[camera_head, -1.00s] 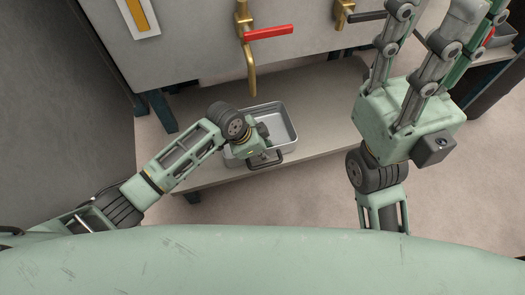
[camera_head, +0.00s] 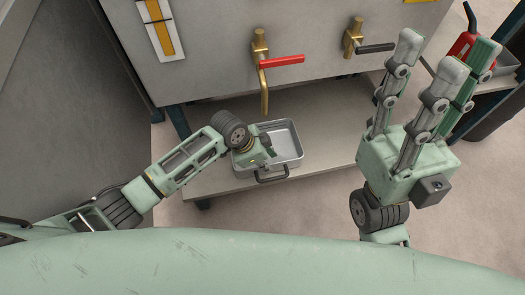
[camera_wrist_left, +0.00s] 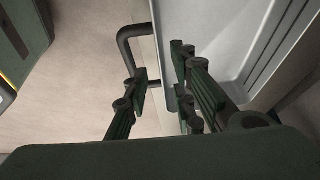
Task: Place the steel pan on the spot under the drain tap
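The steel pan (camera_head: 289,139), a shallow rectangular tray with a dark handle (camera_head: 272,176) at its front, is on the low shelf. It lies below and just in front of the brass tap with the red lever (camera_head: 264,85) in the head view. No separate marked spot shows. My left gripper (camera_head: 262,148) is at the pan's front left. In the left wrist view its fingers (camera_wrist_left: 160,82) stand apart on either side of the pan's wall, beside the handle, with a visible gap. My right gripper (camera_head: 446,66) is open and empty, fingers upward, right of the shelf.
A second brass tap with a black lever (camera_head: 367,46) is on the machine's face (camera_head: 215,50) to the right. The low shelf (camera_head: 325,125) is bare right of the pan.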

